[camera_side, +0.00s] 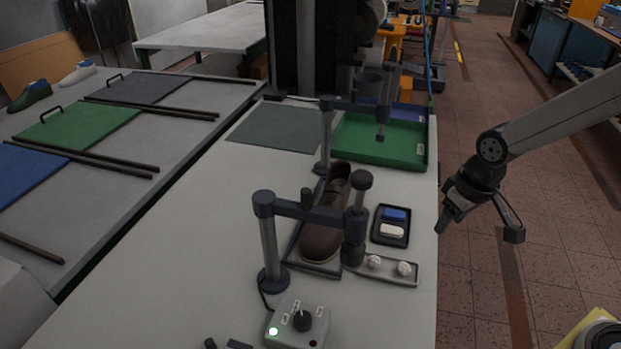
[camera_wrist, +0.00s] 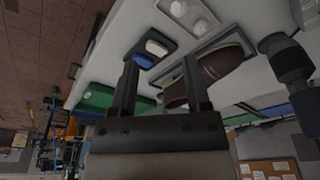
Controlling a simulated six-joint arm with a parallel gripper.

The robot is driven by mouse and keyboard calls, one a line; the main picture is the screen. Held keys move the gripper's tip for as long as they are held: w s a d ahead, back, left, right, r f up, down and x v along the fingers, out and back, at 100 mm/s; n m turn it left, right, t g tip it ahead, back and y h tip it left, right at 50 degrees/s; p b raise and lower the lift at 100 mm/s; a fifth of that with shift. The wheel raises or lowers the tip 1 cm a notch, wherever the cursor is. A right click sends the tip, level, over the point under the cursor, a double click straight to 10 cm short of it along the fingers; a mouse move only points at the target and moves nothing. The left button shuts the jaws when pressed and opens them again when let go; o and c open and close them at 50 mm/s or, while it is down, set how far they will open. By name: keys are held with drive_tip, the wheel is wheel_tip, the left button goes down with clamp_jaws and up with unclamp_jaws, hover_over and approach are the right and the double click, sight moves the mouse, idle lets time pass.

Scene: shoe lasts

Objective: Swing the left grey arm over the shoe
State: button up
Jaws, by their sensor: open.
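A dark brown shoe (camera_side: 318,236) stands on a dark plate on the white table; part of it shows in the wrist view (camera_wrist: 222,64). The nearer grey arm (camera_side: 309,211) reaches right from its post (camera_side: 269,250); its head (camera_side: 354,238) hangs by the toe, seemingly in front of the shoe, not over it. A farther grey arm (camera_side: 350,104) on another post (camera_side: 326,140) points right, behind the heel. I cannot tell which one is called left. My gripper (camera_side: 477,229) is open and empty off the table's right edge; its two fingers show in the wrist view (camera_wrist: 160,62).
A black tray (camera_side: 391,241) with blue and white blocks and a grey tray (camera_side: 400,277) with white balls lie right of the shoe. A green bin (camera_side: 378,152) stands behind. A control box (camera_side: 282,334) with a black knob and lit green lamp sits in front.

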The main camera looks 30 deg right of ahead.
drive_tip(key=w+a+r+n+g, duration=0.1)
drive_tip(key=w+a+r+n, duration=0.1)
drive_tip(key=w+a+r, duration=0.85)
wheel_tip(320, 180, up, 4)
drive_tip(key=n+g, duration=0.1)
drive_tip(key=n, duration=0.1)
hover_over(306, 190)
drive_tip(key=shift+d, duration=0.35)
drive_tip(key=shift+a+r, duration=0.2)
drive_tip(key=shift+a, duration=0.2)
drive_tip(key=shift+f, duration=0.15)
drive_tip(key=shift+f, duration=3.8)
clamp_jaws()
drive_tip(key=shift+r, duration=0.1)
